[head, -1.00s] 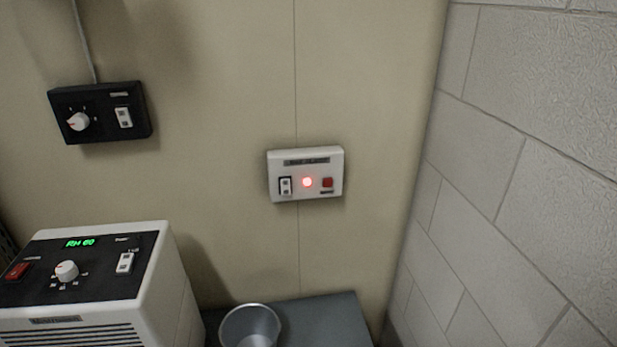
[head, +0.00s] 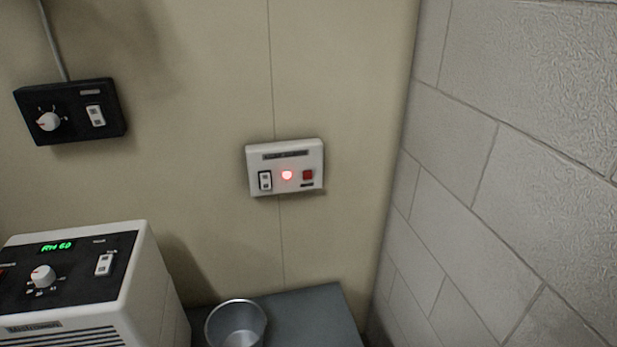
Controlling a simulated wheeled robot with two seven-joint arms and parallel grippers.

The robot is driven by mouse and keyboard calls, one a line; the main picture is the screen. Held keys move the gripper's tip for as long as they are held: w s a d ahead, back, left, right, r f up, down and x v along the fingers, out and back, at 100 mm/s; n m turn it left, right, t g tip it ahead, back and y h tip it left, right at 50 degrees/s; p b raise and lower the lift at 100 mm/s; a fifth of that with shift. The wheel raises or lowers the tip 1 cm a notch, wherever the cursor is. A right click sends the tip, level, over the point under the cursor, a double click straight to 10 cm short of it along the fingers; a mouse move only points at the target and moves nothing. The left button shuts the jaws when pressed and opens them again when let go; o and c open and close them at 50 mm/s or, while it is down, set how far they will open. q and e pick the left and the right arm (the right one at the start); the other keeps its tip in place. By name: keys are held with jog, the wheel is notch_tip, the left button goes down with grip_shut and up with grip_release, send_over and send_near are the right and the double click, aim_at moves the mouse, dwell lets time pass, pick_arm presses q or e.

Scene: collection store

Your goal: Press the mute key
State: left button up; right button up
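A white alarm-like panel (head: 286,185) is fixed to the beige wall near the middle of the head view. It has a black-framed white rocker switch (head: 265,181) on the left, a lit red lamp (head: 287,175) in the middle and a square red key (head: 308,175) on the right. A small dark label sits under the red key; its lettering is too small to read. Neither of my grippers shows in the head view.
A black box (head: 70,111) with a knob and rocker hangs on the wall at upper left. A white unit (head: 143,285) with a green "RH 60" display stands at lower left. A metal cup (head: 236,324) stands on a grey surface (head: 310,318). A block wall (head: 510,170) bounds the right.

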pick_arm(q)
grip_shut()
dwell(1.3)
